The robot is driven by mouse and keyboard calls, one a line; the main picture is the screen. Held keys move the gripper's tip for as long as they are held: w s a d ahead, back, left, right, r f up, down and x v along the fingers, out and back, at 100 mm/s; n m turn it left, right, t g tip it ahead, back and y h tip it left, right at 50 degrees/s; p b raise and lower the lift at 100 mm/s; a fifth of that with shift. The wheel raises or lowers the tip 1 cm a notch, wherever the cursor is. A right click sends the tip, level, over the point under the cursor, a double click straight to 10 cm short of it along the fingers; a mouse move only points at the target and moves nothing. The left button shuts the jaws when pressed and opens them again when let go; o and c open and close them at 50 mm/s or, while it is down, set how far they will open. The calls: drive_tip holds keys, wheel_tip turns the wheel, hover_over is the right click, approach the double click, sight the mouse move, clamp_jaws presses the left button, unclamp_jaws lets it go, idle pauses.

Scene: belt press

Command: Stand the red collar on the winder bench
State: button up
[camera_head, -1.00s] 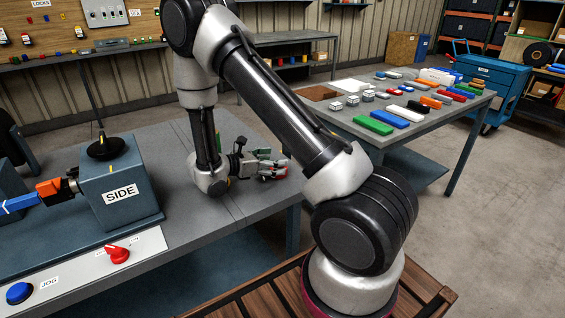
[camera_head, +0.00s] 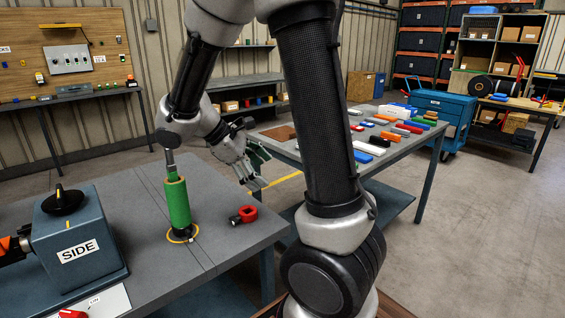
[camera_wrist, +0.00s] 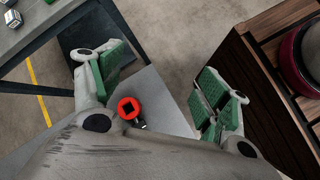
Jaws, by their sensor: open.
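The red collar (camera_head: 247,213), a small ring with a dark screw at its side, lies on the grey bench (camera_head: 215,252) near its right edge. In the wrist view the collar (camera_wrist: 129,107) shows a dark square hole, beside the left finger. My gripper (camera_head: 256,170) is open and empty, with green finger pads, above and beyond the collar, apart from it. The wrist view shows the pads (camera_wrist: 160,84) wide apart. I cannot tell for sure which bench is the winder bench; a table with a dark reel (camera_head: 478,88) stands far right.
A green cylinder (camera_head: 178,203) stands in a yellow ring left of the collar, close to my arm. A blue-grey box marked SIDE (camera_head: 78,248) stands at left. A second table (camera_head: 405,150) holds several coloured blocks. A blue cart (camera_head: 440,115) stands behind. Open floor lies at right.

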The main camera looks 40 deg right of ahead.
drive_tip(key=s+a+r+m+t+y, duration=0.1)
drive_tip(key=s+r+m+t+y, duration=0.2)
drive_tip(key=s, duration=0.4)
drive_tip(key=s+a+r+m+t+y, duration=0.1)
drive_tip(key=s+r+m+t+y, duration=0.3)
drive_tip(key=s, duration=0.3)
drive_tip(key=shift+a+r+m+y, duration=0.3)
drive_tip(key=shift+r+m, duration=0.45)
drive_tip(key=shift+m, duration=0.05)
